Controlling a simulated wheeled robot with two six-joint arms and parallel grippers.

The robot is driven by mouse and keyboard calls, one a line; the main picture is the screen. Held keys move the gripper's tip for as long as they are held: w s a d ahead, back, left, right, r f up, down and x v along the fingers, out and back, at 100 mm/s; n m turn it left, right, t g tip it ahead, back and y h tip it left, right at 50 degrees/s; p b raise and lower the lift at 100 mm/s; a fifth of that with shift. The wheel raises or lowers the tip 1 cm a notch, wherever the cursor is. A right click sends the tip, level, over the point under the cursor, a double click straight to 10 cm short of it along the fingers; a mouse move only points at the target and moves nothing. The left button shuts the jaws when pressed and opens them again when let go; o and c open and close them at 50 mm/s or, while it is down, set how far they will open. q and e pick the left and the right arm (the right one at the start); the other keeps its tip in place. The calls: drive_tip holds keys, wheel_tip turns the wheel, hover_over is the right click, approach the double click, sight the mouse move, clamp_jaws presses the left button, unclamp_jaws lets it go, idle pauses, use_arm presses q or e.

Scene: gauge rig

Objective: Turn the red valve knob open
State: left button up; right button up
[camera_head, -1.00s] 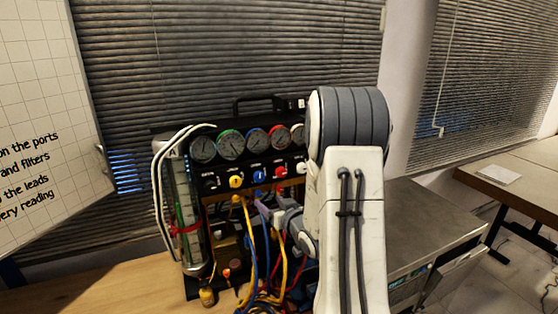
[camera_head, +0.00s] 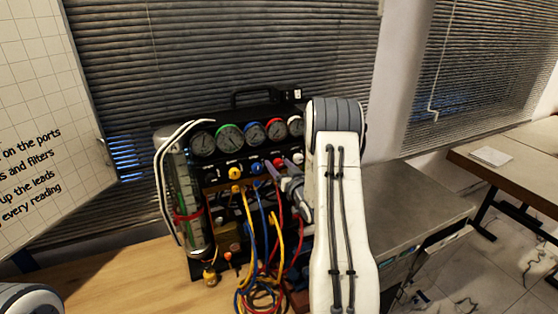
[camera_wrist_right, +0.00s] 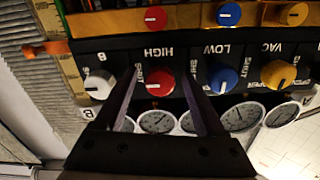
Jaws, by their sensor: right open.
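The red valve knob (camera_wrist_right: 160,82) sits on the black panel under the word HIGH, which appears upside down in the right wrist view. A pale mark on the knob faces the label SHUT beside it. My right gripper (camera_wrist_right: 157,78) is open, with one finger on each side of the knob; I cannot tell whether they touch it. In the head view the right gripper (camera_head: 280,166) is at the panel and the red knob (camera_head: 278,161) shows between its fingers. My left gripper is not in view; only part of my left arm shows at the bottom left.
A blue knob (camera_wrist_right: 222,79) and a yellow knob (camera_wrist_right: 278,74) are on one side of the red knob, a white knob (camera_wrist_right: 99,84) on the other. Round gauges (camera_head: 229,139) line the panel above. Coloured hoses (camera_head: 262,240) hang below.

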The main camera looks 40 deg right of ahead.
drive_tip(key=shift+w, duration=0.15)
clamp_jaws()
drive_tip(key=shift+f+b, duration=0.15)
drive_tip(key=shift+b, duration=0.35)
drive_tip(key=n+b, duration=0.2)
drive_tip(key=b, duration=0.2)
drive_tip(key=n+b, duration=0.2)
drive_tip(key=b, duration=0.2)
drive_tip(key=n+b, duration=0.3)
drive_tip(key=b, duration=0.2)
drive_tip(key=shift+d+f, duration=0.1)
drive_tip(key=shift+f, duration=0.2)
drive_tip(key=n+b, duration=0.4)
drive_tip(key=b, duration=0.2)
drive_tip(key=n+b, duration=0.4)
drive_tip(key=b, duration=0.3)
drive_tip(key=shift+r+n, duration=0.2)
drive_tip(key=shift+n, duration=0.2)
drive_tip(key=shift+r+n+b, duration=0.2)
drive_tip(key=shift+n+b, duration=0.9)
drive_tip(key=shift+b, duration=0.25)
